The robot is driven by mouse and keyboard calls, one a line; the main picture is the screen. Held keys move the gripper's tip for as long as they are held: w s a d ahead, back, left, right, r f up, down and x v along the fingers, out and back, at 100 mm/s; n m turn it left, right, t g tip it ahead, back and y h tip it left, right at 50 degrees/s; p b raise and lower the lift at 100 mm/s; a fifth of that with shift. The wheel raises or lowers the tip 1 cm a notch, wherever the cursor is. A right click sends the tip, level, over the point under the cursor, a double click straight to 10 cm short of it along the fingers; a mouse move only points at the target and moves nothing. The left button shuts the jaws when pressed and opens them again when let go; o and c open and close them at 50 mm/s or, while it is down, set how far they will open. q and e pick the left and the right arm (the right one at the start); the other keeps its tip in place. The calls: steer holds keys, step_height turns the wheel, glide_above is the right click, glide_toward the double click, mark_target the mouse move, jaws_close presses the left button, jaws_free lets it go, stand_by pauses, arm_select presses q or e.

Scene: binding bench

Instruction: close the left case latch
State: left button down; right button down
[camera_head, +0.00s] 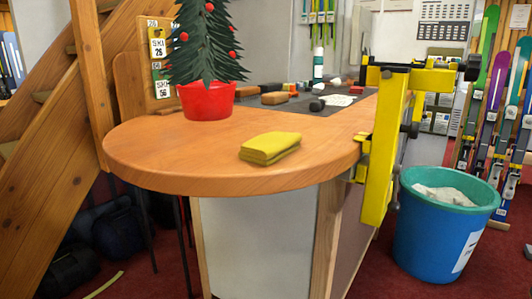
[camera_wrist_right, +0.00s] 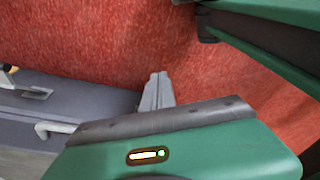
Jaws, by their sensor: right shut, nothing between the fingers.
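A grey case (camera_wrist_right: 95,101) lies at the left of the right wrist view, partly cut off by the left edge. A flat metal latch piece (camera_wrist_right: 35,93) sits on it, standing slightly out from the surface. A pale bent piece (camera_wrist_right: 54,129), a handle or a second latch, shows lower down. I cannot tell which is the left latch. My right gripper (camera_wrist_right: 158,78) is shut and empty, its grey fingers together near the case's right end. I cannot tell whether they touch it. The case and both grippers are out of the head view.
A wooden bench (camera_head: 150,165) carries a potted tree (camera_head: 207,99), a yellow cloth (camera_head: 269,147) and small tools. A yellow clamp (camera_head: 380,165) is fixed at its right edge. A blue bin (camera_head: 437,237) stands to the right. Red carpet (camera_wrist_right: 225,60) surrounds the fingers.

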stand_by(0.5)
steer(key=shift+w+a+r+p, duration=0.45)
steer(key=shift+a+r+p, duration=0.25)
steer(key=shift+r+p, duration=0.15)
steer(key=shift+w, duration=0.1)
steer(key=shift+w+a+r+p, duration=0.35)
steer(key=shift+a+r+p, duration=0.1)
steer(key=shift+a, duration=0.2)
